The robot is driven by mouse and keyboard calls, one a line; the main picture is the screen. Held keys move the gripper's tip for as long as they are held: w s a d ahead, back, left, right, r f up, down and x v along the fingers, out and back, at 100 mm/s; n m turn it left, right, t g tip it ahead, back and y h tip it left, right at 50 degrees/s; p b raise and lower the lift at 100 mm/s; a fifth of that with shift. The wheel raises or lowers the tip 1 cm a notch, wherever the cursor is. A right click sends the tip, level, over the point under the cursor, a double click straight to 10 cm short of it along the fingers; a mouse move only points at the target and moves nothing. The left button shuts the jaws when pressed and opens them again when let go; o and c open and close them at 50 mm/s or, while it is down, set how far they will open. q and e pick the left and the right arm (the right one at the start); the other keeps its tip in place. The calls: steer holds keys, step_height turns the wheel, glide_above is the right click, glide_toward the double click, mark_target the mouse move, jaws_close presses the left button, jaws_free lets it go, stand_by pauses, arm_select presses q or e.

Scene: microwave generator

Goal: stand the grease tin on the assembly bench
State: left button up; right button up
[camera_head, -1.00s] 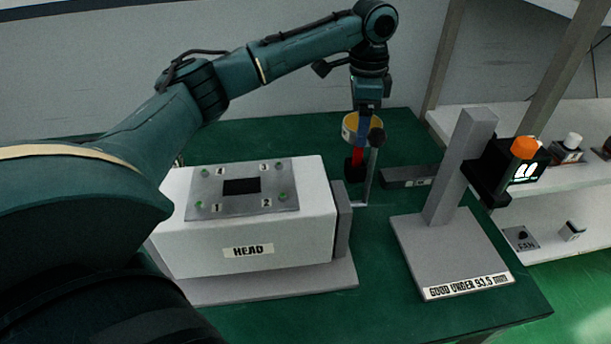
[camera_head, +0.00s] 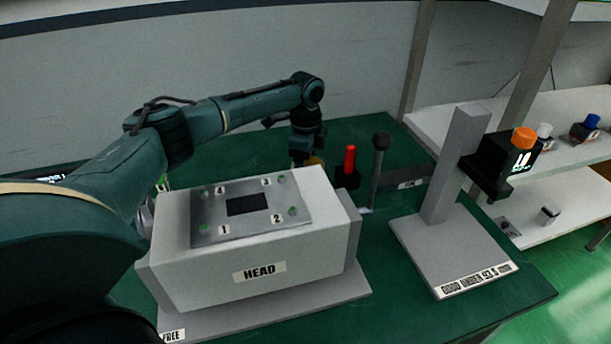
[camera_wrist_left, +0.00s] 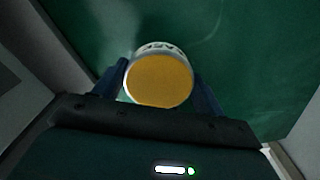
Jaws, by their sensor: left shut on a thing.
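The grease tin, round with a yellow top and a pale labelled side, sits between the fingers of my left gripper (camera_wrist_left: 160,85) in the left wrist view; the tin (camera_wrist_left: 160,80) shows its yellow top there. In the head view only a sliver of the tin (camera_head: 314,161) shows behind the white HEAD box. My left gripper is shut on it, over the green assembly bench (camera_head: 365,135). I cannot tell whether the tin touches the bench top. My right gripper is not in view.
The HEAD box (camera_head: 300,246) stands in front of the left gripper. A red-handled item (camera_head: 349,160) and a lever with a dark knob (camera_head: 380,160) stand to its right. A grey gauge stand (camera_head: 450,250) is farther right. White shelves (camera_head: 460,125) lie beyond.

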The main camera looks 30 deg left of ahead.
arm_select(q)
steer(key=shift+f, duration=1.85)
steer(key=shift+f, duration=0.15)
steer(key=o, duration=1.2)
step_height(320, 180, up, 12)
steer(key=shift+r, duration=0.2)
